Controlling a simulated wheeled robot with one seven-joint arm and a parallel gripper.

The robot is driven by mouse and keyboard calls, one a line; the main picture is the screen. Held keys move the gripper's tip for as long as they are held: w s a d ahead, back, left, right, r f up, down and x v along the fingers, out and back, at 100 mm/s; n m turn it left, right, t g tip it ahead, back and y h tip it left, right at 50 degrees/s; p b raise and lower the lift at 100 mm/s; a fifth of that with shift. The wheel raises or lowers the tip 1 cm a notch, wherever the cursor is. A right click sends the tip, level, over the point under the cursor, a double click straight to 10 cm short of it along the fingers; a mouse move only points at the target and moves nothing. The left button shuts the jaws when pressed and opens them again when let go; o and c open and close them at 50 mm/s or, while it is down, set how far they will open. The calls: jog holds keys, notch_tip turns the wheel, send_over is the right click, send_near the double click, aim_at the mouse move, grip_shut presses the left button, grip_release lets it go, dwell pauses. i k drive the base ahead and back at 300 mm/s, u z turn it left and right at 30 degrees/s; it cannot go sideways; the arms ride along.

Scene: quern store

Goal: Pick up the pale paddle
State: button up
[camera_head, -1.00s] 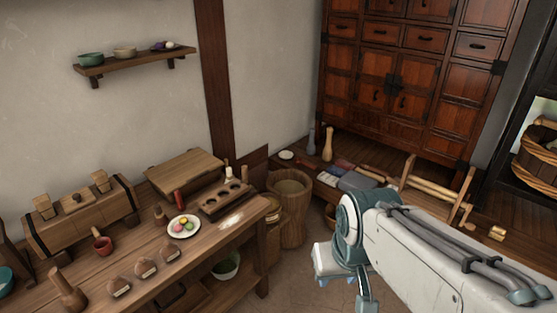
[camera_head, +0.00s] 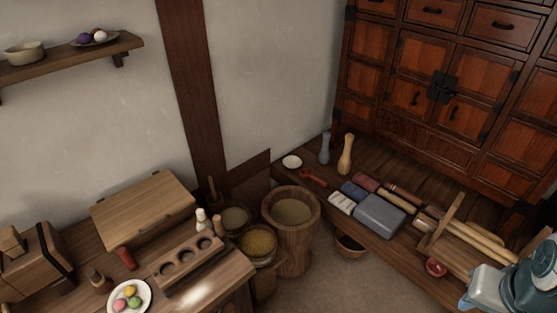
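I cannot make out for sure which piece is the pale paddle. A pale, club-shaped wooden piece (camera_head: 345,154) stands upright at the back of the low wooden platform, beside a grey bottle-shaped piece (camera_head: 325,149). Long pale wooden rods (camera_head: 482,243) lie at the right by a wooden frame. A shorter wooden rod (camera_head: 402,198) lies behind the grey block. The teal and white end of my arm (camera_head: 497,288) shows at the lower right corner, in front of the platform and apart from the upright piece. Its fingers cannot be made out.
The platform holds a grey block (camera_head: 380,215), folded cloths (camera_head: 354,191), a red ladle (camera_head: 313,178) and a white dish (camera_head: 292,162). A wooden tub (camera_head: 291,232) stands left of it. A red cabinet (camera_head: 440,90) rises behind. Some floor (camera_head: 325,285) is clear.

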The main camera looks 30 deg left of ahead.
aim_at(210, 179)
jog(key=u, duration=0.2)
jog(key=i, duration=1.3)
jog(key=u, duration=1.5)
jog(key=i, duration=0.75)
jog(key=u, duration=0.8)
